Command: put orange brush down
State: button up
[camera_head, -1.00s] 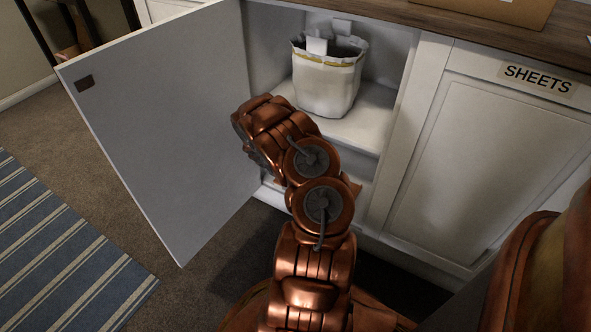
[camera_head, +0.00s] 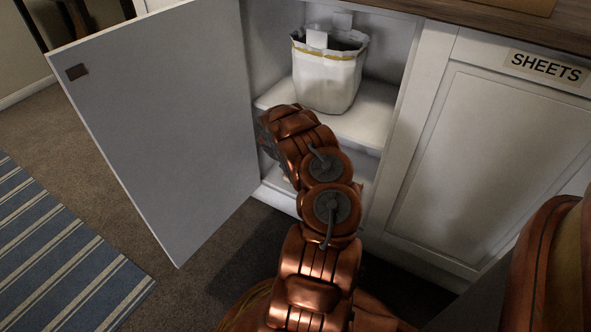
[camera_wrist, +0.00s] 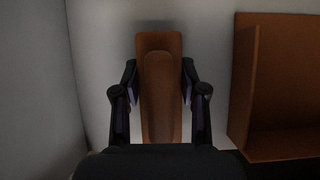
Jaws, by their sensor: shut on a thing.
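The orange brush (camera_wrist: 158,45) shows in the wrist view as a long, narrow brownish-orange shape with a rounded raised part along its middle. My gripper (camera_wrist: 159,85) is shut on it, with one dark finger on each side. The brush points away from the wrist, toward a pale surface. I cannot tell whether it touches that surface. In the head view my arm reaches into the lower part of the open white cabinet (camera_head: 378,107), below its shelf. My arm and the cabinet hide the gripper and brush there.
An orange-brown open box or holder (camera_wrist: 284,85) stands to the right in the wrist view, apart from the brush. A pale wall (camera_wrist: 72,90) is at the left. A white fabric bin (camera_head: 327,80) sits on the shelf. The cabinet door (camera_head: 160,120) stands open at left.

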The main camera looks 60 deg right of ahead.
jog(key=shift+f, duration=0.15)
jog(key=o, duration=1.1)
jog(key=shift+r, duration=0.3)
jog(key=p+v, duration=0.4)
jog(key=v, duration=0.6)
jog(key=shift+a+r, duration=0.15)
jog(key=shift+r, duration=0.2)
jog(key=shift+a+r+p, duration=0.35)
jog(key=shift+r, duration=0.05)
